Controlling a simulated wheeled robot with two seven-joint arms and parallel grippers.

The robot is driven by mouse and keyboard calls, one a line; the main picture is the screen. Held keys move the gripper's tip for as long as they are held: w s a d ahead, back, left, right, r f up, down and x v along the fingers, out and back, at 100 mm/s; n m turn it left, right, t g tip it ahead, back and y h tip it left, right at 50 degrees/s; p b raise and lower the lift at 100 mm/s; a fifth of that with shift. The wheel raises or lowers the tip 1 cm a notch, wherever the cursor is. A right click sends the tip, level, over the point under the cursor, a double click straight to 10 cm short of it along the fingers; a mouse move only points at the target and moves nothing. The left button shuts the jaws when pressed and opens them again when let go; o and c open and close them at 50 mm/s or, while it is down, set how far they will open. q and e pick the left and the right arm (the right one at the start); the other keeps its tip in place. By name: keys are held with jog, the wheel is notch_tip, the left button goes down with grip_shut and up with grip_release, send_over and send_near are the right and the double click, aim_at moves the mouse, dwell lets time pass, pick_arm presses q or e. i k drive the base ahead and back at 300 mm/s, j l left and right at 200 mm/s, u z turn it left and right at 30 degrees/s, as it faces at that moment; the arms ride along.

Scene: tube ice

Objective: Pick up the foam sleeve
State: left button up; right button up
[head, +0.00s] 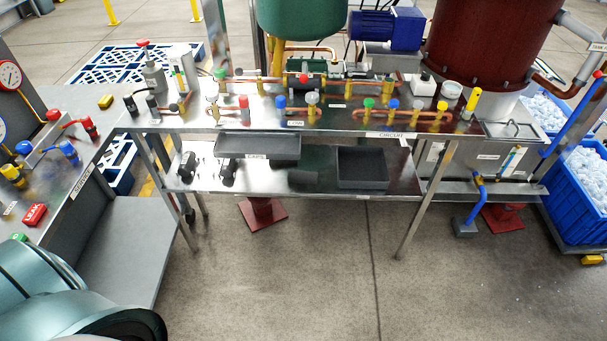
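No label marks a foam sleeve. On the lower shelf a short dark cylinder (303,178) lies between two dark trays; it looks like a sleeve, but I cannot be sure. Two other dark cylindrical pieces, a left one (187,165) and a right one (229,171), sit at the shelf's left end. Neither of my grippers is in view. A teal and black rounded part of my own body fills the lower left corner.
The lower shelf (335,190) holds a shallow tray (257,150) and an open dark bin (362,170). The upper bench (345,124) above it carries copper pipes and valves. A side table (100,205) stands left. The floor in front (300,290) is clear.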

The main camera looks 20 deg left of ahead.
aim_at(310, 177)
jog(key=i+u, duration=0.4)
jog(key=i+l+u, duration=0.25)
jog(key=i+u, duration=0.15)
jog(key=i, duration=0.1)
